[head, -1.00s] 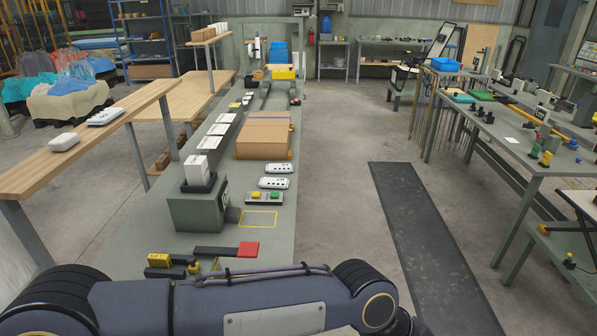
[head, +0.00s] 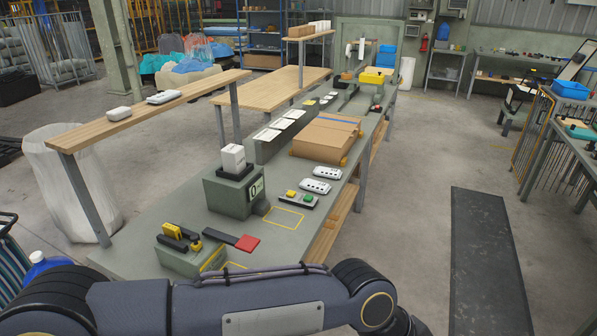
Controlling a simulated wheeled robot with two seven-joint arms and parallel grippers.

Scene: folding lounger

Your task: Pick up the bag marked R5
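Several small white packs could be bags. Two with dark marks lie flat on the green workbench (head: 335,215): a nearer pack (head: 313,186) and a farther pack (head: 327,173). Two more lie on the raised wooden shelf at left: a plain rounded pack (head: 118,113) and a marked pack (head: 164,97). The marks are too small to read, so I cannot tell which is R5. Neither of my grippers is in view. Only a dark link of my arm crosses the bottom of the head view, and nothing held is visible.
A green scale-like box (head: 230,195) bears a white block. A red-ended lever tool (head: 247,242), a button box (head: 299,199) and a cardboard box (head: 324,137) are on the workbench. A large translucent sack (head: 75,180) stands at left. Floor right of the bench is open, with a dark mat (head: 485,255).

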